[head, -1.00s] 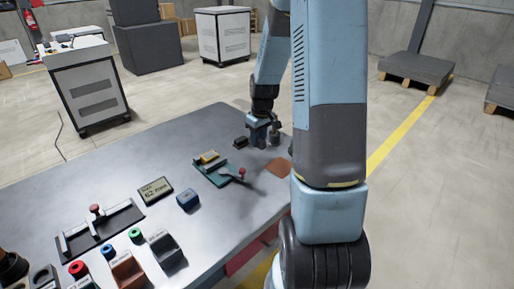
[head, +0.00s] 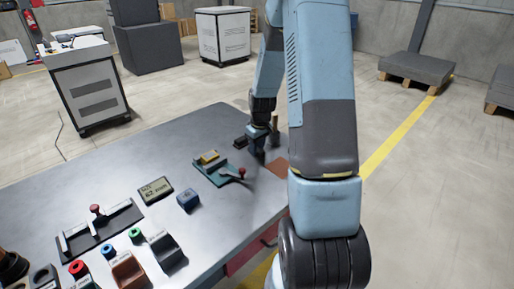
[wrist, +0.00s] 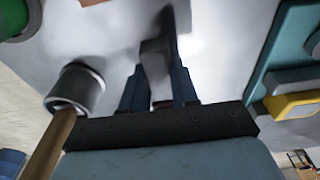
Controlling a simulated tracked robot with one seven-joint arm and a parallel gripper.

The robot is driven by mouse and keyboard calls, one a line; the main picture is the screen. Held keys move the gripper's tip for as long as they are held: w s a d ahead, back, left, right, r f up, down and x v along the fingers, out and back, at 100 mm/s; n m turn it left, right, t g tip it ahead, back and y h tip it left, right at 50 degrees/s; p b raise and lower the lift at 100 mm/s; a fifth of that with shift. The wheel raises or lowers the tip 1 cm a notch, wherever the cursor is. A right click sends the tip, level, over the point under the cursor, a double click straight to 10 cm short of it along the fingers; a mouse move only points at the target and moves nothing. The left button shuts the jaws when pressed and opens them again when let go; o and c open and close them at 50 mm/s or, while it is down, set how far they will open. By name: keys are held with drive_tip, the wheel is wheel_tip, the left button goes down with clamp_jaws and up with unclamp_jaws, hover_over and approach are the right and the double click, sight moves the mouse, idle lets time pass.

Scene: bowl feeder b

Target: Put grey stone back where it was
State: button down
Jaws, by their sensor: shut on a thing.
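My gripper (head: 257,152) is low over the far right part of the grey table, right of the teal fixture. In the wrist view, its two blue fingers (wrist: 158,88) are shut on a grey block-like piece, the grey stone (wrist: 156,58). The stone points away from the palm toward the table, and a dark shadow lies around its far end. I cannot tell whether it touches the table. In the head view the stone is hard to make out at the fingertips.
A grey cup-like piece with a wooden handle (wrist: 76,88) stands close left in the wrist view. The teal fixture (head: 222,178) carries a yellow block (head: 209,157). A reddish-brown patch (head: 279,166) lies near the table's right edge. A dark block (head: 240,141) sits behind the gripper.

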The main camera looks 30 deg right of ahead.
sight(260, 151)
drive_tip(key=c, duration=0.8)
unclamp_jaws()
drive_tip(key=shift+c, duration=0.2)
wheel_tip(260, 151, up, 12)
drive_tip(key=s, duration=0.2)
drive_tip(key=s+a+r+m+t+h, duration=0.1)
drive_tip(key=s+a+r, duration=0.35)
drive_tip(key=r, duration=0.25)
drive_tip(key=s+a+r+t, duration=0.1)
drive_tip(key=s+a+r, duration=0.2)
drive_tip(key=s+r, duration=0.3)
drive_tip(key=s+a+r+m+t, duration=0.1)
drive_tip(key=s+a+r, duration=0.2)
drive_tip(key=s, duration=0.4)
drive_tip(key=s+a+r+m+t, duration=0.1)
drive_tip(key=s+a+r, duration=0.2)
drive_tip(key=s, duration=0.5)
drive_tip(key=shift+r+y, duration=0.3)
drive_tip(key=shift+r, duration=0.2)
